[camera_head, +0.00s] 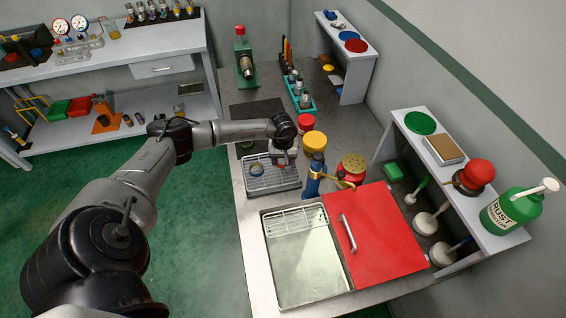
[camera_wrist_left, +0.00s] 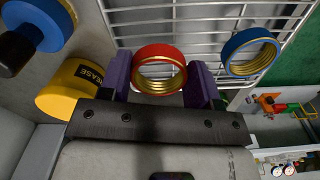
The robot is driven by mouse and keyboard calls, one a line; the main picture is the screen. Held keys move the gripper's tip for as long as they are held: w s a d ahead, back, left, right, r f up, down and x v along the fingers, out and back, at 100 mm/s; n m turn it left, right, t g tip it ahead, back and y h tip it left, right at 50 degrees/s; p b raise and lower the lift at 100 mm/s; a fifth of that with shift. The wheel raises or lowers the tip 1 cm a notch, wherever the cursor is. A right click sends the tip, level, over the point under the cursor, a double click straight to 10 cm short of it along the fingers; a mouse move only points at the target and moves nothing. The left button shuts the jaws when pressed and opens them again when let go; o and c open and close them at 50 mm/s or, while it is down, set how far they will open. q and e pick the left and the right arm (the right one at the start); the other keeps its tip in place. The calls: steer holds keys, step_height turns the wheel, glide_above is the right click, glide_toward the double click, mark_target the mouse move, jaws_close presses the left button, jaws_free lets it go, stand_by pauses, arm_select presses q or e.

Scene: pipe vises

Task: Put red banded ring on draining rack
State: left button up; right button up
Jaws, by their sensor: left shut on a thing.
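The red banded ring (camera_wrist_left: 158,49), red with gold-coloured inner threads, is between the purple fingers of my left gripper (camera_wrist_left: 160,78) in the left wrist view. The gripper is shut on it. In the head view my left gripper (camera_head: 284,158) is over the back right part of a wire draining rack (camera_head: 262,187). The rack's wires also show behind the ring in the left wrist view (camera_wrist_left: 205,12). Whether the ring touches the wires is unclear. A blue banded ring (camera_wrist_left: 229,48) is at the rack, to the right of the red one. My right gripper is out of view.
A yellow grease tin (camera_head: 315,141) and a red tin (camera_head: 306,122) stand behind the rack. A blue tool (camera_head: 313,178) stands close to its right. In front is a metal basin (camera_head: 300,265) with a small wire shelf (camera_head: 293,221) and a red lid (camera_head: 375,240).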

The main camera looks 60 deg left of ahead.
arm_select(q)
steer(key=shift+f, duration=1)
steer(key=shift+f, duration=0.1)
steer(key=o, duration=1)
step_height(320, 180, up, 12)
steer(key=shift+r+b, duration=0.15)
steer(key=shift+b, duration=0.2)
